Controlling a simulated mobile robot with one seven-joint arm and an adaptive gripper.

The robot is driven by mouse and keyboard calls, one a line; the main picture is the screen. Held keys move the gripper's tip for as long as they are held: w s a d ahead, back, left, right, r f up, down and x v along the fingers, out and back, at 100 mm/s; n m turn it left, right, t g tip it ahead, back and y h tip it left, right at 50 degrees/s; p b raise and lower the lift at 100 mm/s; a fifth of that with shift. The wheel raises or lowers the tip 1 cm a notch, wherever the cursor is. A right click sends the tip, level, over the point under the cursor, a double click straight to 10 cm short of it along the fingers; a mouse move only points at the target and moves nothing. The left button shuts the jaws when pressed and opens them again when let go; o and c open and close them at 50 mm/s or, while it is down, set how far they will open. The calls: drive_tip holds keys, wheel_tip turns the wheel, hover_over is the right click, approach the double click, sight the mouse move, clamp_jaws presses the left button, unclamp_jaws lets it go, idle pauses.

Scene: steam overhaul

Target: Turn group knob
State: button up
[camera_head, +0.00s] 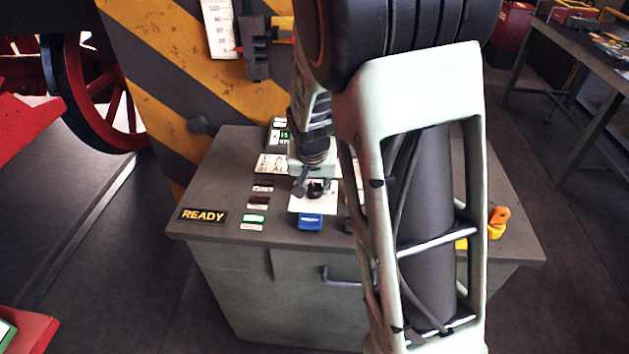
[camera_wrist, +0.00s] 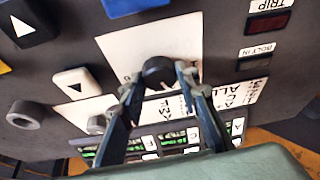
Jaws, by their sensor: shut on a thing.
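The black group knob (camera_wrist: 159,71) sits on a white label plate (camera_wrist: 120,52) on the console's top. My gripper (camera_wrist: 157,82) reaches over the plate, with one finger on each side of the knob, and is shut on it. In the head view the knob (camera_head: 319,190) shows as a small dark shape beside my gripper (camera_head: 308,185), on the white plate (camera_head: 312,204). The knob's pointer and the exact finger contact are hard to make out.
The grey console (camera_head: 220,165) carries a READY sign (camera_head: 203,215), a green lamp (camera_head: 253,218), a blue block (camera_head: 310,222) and a yellow-orange item (camera_head: 498,220). A striped post (camera_head: 165,70) stands behind.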

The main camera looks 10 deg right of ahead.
drive_tip(key=shift+m+h, duration=0.3)
drive_tip(key=shift+m, duration=0.4)
drive_tip(key=o, duration=1.2)
drive_tip(key=shift+c, duration=0.2)
drive_tip(key=shift+a+r, duration=0.1)
drive_tip(key=v, duration=1.2)
